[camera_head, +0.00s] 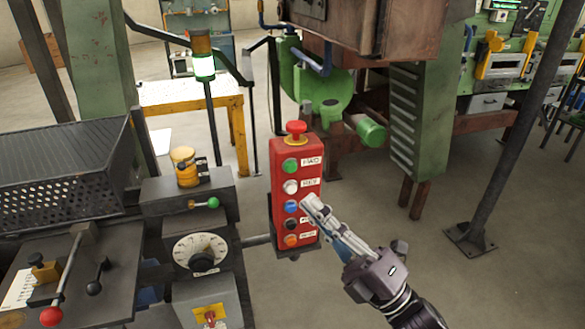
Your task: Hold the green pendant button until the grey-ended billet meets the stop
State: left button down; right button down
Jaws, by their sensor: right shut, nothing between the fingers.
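The red pendant box (282,180) stands upright in the middle of the head view. Its green button (290,165) is the top one in the column, under a red mushroom knob (296,128). White, blue, black and orange buttons sit below it. My right gripper (310,204) comes in from the lower right. Its fingers are shut and empty, with the tips at the box's right side, level with the blue button (290,206) and below the green one. I cannot tell whether the tips touch the box. The grey-ended billet, the stop and my left gripper do not show.
A machine console with a dial (200,251) and levers stands left of the pendant. A signal lamp (203,66) is lit behind it. A green cabinet (415,120) stands behind right, and a dark post (515,120) farther right. Floor to the right is mostly clear.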

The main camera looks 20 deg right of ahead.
jog(key=shift+w+a+b, duration=0.15)
jog(key=shift+w+b, duration=0.2)
jog(key=shift+w, duration=3.6)
jog(key=shift+w, duration=0.4)
jog(key=shift+w, duration=0.45)
dwell(1.3)
jog(key=shift+s, duration=0.95)
jog(key=shift+s, duration=2.45)
